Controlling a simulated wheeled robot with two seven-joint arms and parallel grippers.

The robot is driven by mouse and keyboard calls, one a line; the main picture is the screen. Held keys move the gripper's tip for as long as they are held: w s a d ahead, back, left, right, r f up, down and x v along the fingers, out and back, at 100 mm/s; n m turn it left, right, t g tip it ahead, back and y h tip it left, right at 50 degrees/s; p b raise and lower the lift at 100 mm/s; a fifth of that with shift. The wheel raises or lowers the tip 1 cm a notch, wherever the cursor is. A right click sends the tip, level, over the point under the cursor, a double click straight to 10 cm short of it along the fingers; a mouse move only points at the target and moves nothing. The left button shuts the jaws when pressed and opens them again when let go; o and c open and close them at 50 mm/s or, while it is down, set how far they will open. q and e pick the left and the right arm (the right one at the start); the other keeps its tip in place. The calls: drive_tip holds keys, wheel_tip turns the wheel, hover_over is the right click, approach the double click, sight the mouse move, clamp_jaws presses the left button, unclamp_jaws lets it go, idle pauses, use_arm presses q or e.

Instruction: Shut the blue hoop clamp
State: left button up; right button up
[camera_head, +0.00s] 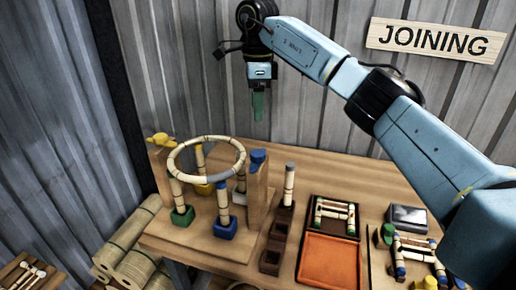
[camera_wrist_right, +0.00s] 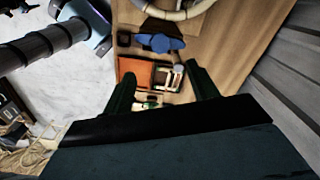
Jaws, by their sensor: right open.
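The blue hoop clamp (camera_head: 257,156) is a small blue piece on top of a wooden post, close to the right side of the rattan hoop (camera_head: 181,150). I cannot tell how far its blue part is turned. The clamp also shows in the right wrist view (camera_wrist_right: 161,43), beyond my fingers and beside the pale hoop (camera_wrist_right: 172,14). The hoop lies level on several upright rattan legs with coloured feet. My right gripper (camera_head: 258,106) points down, empty, above and behind the blue clamp. Its two fingers stand apart in the wrist view (camera_wrist_right: 162,88). My left gripper is not in view.
A yellow clamp (camera_head: 160,140) stands at the hoop's far left. Right of the post are a dark block holder with a rattan piece (camera_head: 289,185), an orange tray (camera_head: 330,262) and small rattan frames (camera_head: 334,217). A corrugated wall rises behind the bench.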

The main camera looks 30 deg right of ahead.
sight(258, 153)
wheel_tip(258, 153, down, 13)
drive_tip(key=shift+d+f+p, duration=0.1)
drive_tip(key=shift+p, duration=0.4)
drive_tip(key=c, duration=1)
